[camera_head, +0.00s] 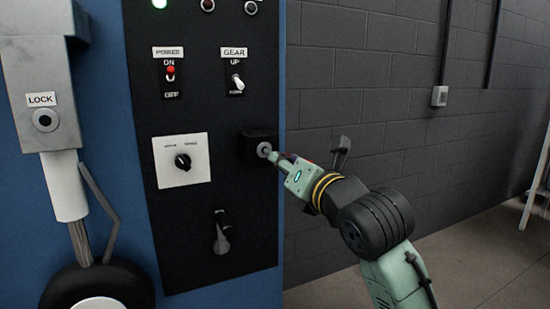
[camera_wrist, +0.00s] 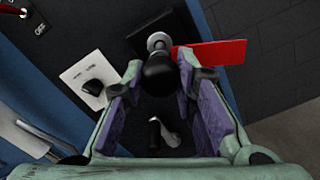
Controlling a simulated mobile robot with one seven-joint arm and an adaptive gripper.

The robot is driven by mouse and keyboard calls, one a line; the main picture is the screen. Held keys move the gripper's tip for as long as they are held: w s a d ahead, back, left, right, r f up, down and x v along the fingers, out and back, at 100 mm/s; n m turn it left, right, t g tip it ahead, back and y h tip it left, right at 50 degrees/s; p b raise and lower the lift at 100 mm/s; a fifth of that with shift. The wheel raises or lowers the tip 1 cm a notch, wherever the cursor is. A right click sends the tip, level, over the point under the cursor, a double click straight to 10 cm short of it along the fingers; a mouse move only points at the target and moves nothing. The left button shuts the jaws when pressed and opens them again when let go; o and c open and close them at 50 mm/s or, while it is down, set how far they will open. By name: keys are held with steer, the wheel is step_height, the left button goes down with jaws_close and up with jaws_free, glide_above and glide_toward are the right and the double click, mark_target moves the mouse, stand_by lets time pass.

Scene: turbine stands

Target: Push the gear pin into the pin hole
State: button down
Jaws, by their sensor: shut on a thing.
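The gear pin shows in the wrist view as a dark rounded grip (camera_wrist: 160,75) with a silver collar and a red tag (camera_wrist: 212,53) beside it. My gripper (camera_wrist: 162,88) is shut on the dark grip, between its two purple-padded fingers. In the head view my gripper (camera_head: 282,160) reaches from the right to a black block (camera_head: 258,140) on the panel. A silver round end (camera_head: 265,149) sits at that block's face, in front of the fingertips. How deep the pin sits there is hidden. A round dark hole (camera_head: 45,120) lies under the LOCK label on the grey strut at left.
The dark panel (camera_head: 215,270) carries the POWER switch (camera_head: 170,74), GEAR switch (camera_head: 237,82), a black knob on a white plate (camera_head: 182,183) and a lever (camera_head: 221,236). A wheel (camera_head: 95,285) stands at lower left.

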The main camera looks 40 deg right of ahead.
steer(key=shift+b+v, duration=0.45)
steer(key=shift+v, duration=0.95)
